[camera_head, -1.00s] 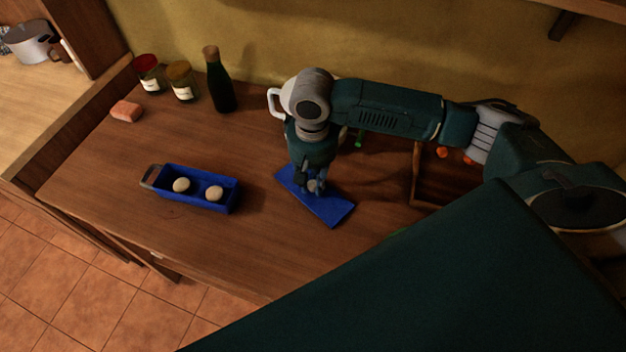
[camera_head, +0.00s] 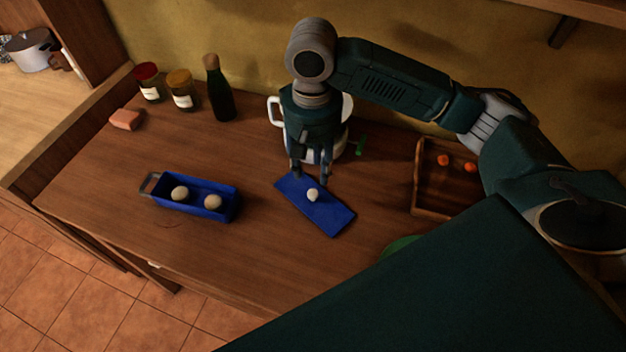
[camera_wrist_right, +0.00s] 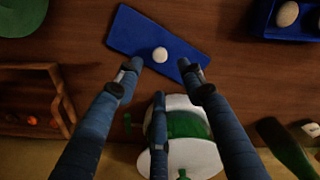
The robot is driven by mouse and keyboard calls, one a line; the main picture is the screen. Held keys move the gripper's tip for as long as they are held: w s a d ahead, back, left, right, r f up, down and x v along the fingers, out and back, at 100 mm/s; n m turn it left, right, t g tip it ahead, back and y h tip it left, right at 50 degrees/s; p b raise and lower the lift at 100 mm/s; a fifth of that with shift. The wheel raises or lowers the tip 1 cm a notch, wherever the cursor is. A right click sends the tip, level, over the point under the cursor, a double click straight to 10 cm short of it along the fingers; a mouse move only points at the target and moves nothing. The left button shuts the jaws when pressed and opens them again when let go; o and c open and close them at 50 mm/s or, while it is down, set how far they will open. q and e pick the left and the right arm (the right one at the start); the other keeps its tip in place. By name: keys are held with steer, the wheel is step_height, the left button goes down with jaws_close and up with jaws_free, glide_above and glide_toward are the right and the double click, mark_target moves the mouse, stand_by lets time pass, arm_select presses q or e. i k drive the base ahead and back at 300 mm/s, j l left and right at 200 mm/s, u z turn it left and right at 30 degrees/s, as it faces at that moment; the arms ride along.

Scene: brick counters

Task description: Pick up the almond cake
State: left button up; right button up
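A small pale round cake (camera_head: 312,195) lies on a flat blue board (camera_head: 325,214) on the wooden counter; I take it for the almond cake. It also shows in the right wrist view (camera_wrist_right: 160,54), on the blue board (camera_wrist_right: 135,32). My right gripper (camera_head: 312,177) hangs above the board's back edge, behind the cake and apart from it. In the right wrist view its three fingers (camera_wrist_right: 160,82) are spread, with nothing between them. My left gripper is not in view.
A blue tray (camera_head: 232,205) with two pale round pieces stands left. Behind my gripper is a white pot (camera_head: 346,108). A wooden crate (camera_head: 418,185) with orange items stands right. A dark bottle (camera_head: 219,90), two jars and a pinkish block (camera_head: 126,119) stand back left.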

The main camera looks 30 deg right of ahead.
mark_target(213, 202)
steer(key=k+j, duration=0.5)
steer(key=k, duration=0.15)
steer(key=k+j, duration=0.5)
steer(key=k, duration=0.2)
